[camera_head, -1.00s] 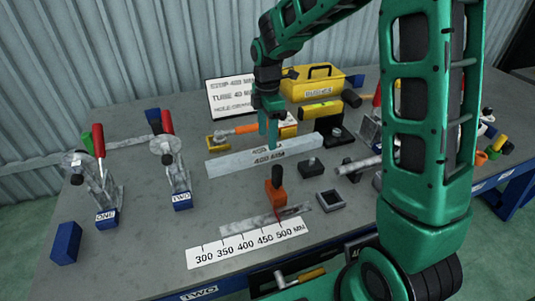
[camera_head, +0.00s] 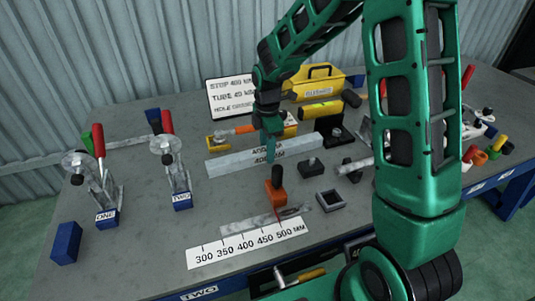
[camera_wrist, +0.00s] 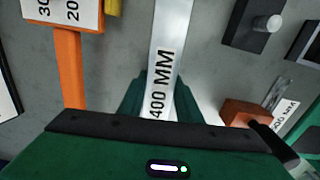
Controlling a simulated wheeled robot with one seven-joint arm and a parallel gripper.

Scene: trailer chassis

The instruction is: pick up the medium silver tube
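A long silver square tube (camera_head: 228,164) lies flat across the middle of the table, marked 400 MM. It also shows in the wrist view (camera_wrist: 170,40), running between my fingers. My gripper (camera_head: 270,156) points down at the tube's right half, one finger showing on its near side. In the wrist view my gripper (camera_wrist: 164,88) has a green finger on each side of the tube. It looks open; whether the fingers touch the tube is hard to see. A shorter silver piece (camera_head: 240,224) lies behind the ruler, and a round silver tube (camera_head: 350,168) sits at right, partly hidden by my arm.
An orange block with a dark handle (camera_head: 277,192) stands in front of the tube. A white ruler (camera_head: 248,243) lies at the front edge. Toggle clamps (camera_head: 176,172) stand at left. An orange-handled tool (camera_head: 240,130) and a yellow toolbox (camera_head: 312,84) are behind the tube.

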